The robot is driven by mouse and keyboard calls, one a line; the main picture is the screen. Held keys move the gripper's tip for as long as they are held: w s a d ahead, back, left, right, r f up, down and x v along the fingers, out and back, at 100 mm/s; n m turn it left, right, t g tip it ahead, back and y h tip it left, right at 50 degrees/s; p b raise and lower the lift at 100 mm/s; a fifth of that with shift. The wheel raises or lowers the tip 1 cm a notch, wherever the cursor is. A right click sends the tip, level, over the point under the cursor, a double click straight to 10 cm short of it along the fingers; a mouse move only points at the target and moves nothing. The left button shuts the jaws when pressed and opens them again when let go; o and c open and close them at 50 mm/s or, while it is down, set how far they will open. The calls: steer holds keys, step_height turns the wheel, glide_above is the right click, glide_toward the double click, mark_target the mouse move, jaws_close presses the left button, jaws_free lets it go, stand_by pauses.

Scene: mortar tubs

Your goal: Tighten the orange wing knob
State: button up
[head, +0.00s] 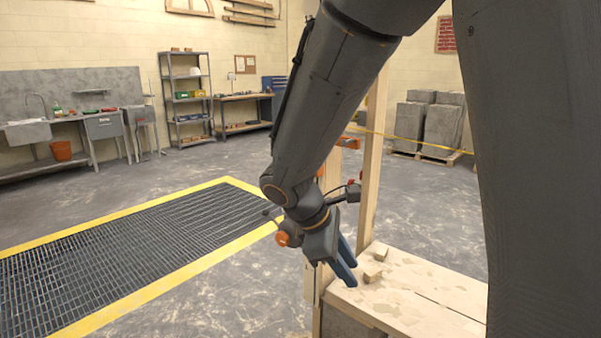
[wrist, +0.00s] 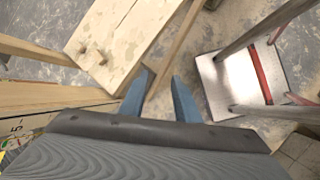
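My gripper (head: 349,272) points down beside the left edge of the pale wooden bench top in the head view. Its two blue fingers also show in the wrist view (wrist: 162,78), spread apart with nothing between them. I cannot make out an orange wing knob for certain. A small orange part (head: 348,142) shows behind my arm by the wooden posts, partly hidden, and its shape is unclear. Another orange round part shows at my wrist and seems to be mine. No orange knob shows in the wrist view.
The wooden bench (head: 425,290) carries small wood blocks (head: 374,270); it also shows in the wrist view (wrist: 130,35). A wooden post (head: 374,165) rises at its back. A metal-framed stand (wrist: 232,85) is at right in the wrist view. A yellow-edged floor grate (head: 130,262) lies left.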

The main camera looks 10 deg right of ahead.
steer(key=w+r+n+t+h+b, duration=0.35)
steer(key=w+n, duration=0.25)
steer(key=w, duration=0.4)
steer(key=w+a+r+n+t+h+b, duration=0.3)
steer(key=w+a+r+n+t+h, duration=0.3)
steer(key=w+a+r, duration=0.5)
steer(key=p+x, duration=0.1)
steer(key=x, duration=0.8)
steer(key=shift+a+r+n+y, duration=0.15)
steer(key=shift+r+n+y, duration=0.15)
steer(key=shift+r+y, duration=0.15)
steer(key=shift+w+t, duration=0.1)
steer(key=shift+t, duration=0.15)
jaws_close()
steer(key=shift+a+f, duration=0.1)
